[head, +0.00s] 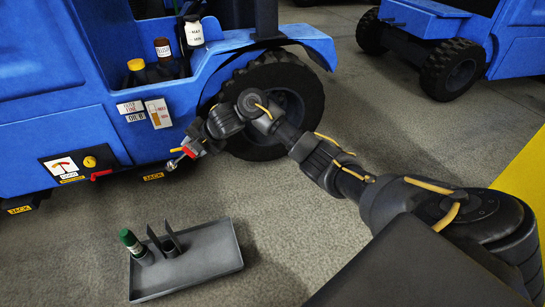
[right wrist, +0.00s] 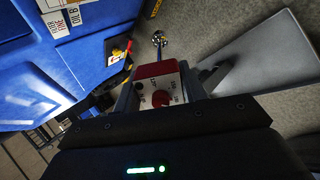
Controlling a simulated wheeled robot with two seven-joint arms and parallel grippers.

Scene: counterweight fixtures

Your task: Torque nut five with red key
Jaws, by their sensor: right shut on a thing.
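My right gripper (head: 197,143) is shut on the red key (head: 189,152), which has a red and white body with dial marks and a silver shaft. In the right wrist view the red key (right wrist: 156,70) sits between the fingers, its silver socket end pointing away over the floor. In the head view the key is in front of the blue vehicle's side, left of the black wheel (head: 302,90). My right arm covers part of the wheel. I cannot make out numbered nuts, nor nut five. My left gripper is not in view.
A grey tray (head: 212,268) on the floor holds a green-capped item (head: 131,240) and upright dividers. The blue vehicle (head: 50,130) carries bottles (head: 194,33) on its step, labels and a gauge panel (head: 75,166). Another blue vehicle (head: 440,25) stands at the back right. Floor between is clear.

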